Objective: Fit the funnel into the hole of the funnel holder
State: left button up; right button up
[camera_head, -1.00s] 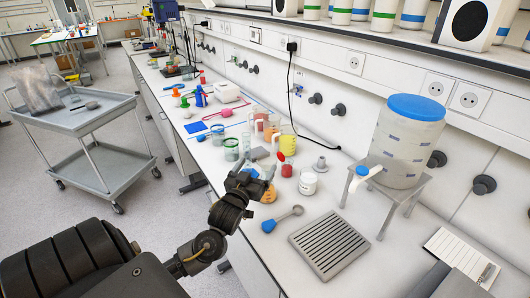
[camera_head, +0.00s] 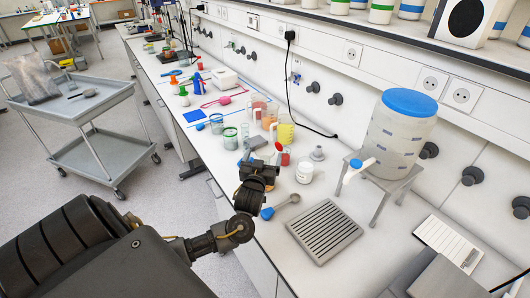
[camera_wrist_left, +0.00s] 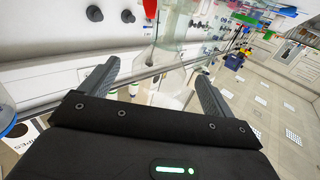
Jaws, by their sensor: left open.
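A small pale grey, cone-shaped piece (camera_head: 317,154), which looks like the funnel, stands on the bench near the wall. I cannot make out the funnel holder for certain among the crowded items. My left gripper (camera_head: 262,162) is over the front of the bench, left of the white jar and short of the cone-shaped piece. In the left wrist view its two fingers (camera_wrist_left: 155,85) are apart. A clear, conical vessel (camera_wrist_left: 172,80) shows beyond and between them; I cannot tell what it is or whether it touches them. My right gripper is not in view.
A white jar (camera_head: 305,171), a red-topped piece (camera_head: 285,158) and beakers (camera_head: 230,138) crowd the bench around my gripper. A blue-ended spoon (camera_head: 268,213) and slatted tray (camera_head: 325,232) lie nearer. A blue-lidded tank (camera_head: 400,140) stands right.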

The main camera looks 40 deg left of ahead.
aim_at(267, 145)
pick_arm(q)
jog(key=shift+w+a+r+p, duration=0.25)
jog(key=shift+w+p, duration=0.1)
jog(key=shift+p, duration=0.1)
jog(key=p+x, duration=0.1)
jog(key=x, duration=0.2)
jog(key=shift+w+f+p, duration=0.1)
jog(key=shift+w+p, duration=0.15)
jog(key=shift+p, duration=0.1)
jog(key=shift+w+a+f, duration=0.15)
jog(key=shift+w+a, duration=0.1)
jog(key=shift+w, duration=0.15)
jog(key=c, duration=1.1)
jog(key=shift+c, duration=0.2)
